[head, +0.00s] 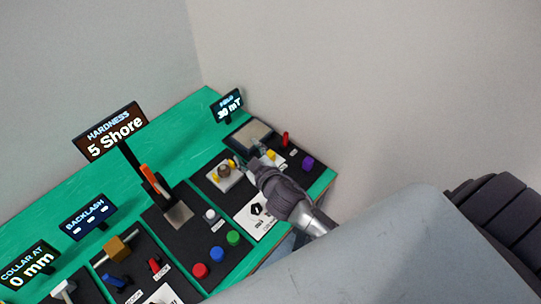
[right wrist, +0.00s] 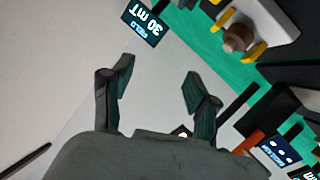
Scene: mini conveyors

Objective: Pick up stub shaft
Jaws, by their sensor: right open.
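A short brown cylinder (head: 223,171) sits between yellow pieces on a pale block; I cannot tell for sure that it is the stub shaft. It also shows in the right wrist view (right wrist: 238,38), at the upper right, outside the fingers. My right gripper (head: 258,168) is over the far right part of the bench, just right of the pale block. In the right wrist view its fingers (right wrist: 158,88) are spread wide with nothing between them. My left gripper is out of view.
A green bench (head: 185,118) holds dark panels with buttons and knobs. A hardness sign (head: 109,130) and an orange lever (head: 150,182) stand left of my gripper. A field display (head: 228,105) stands at the far corner. A purple knob (head: 307,162) is on the right.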

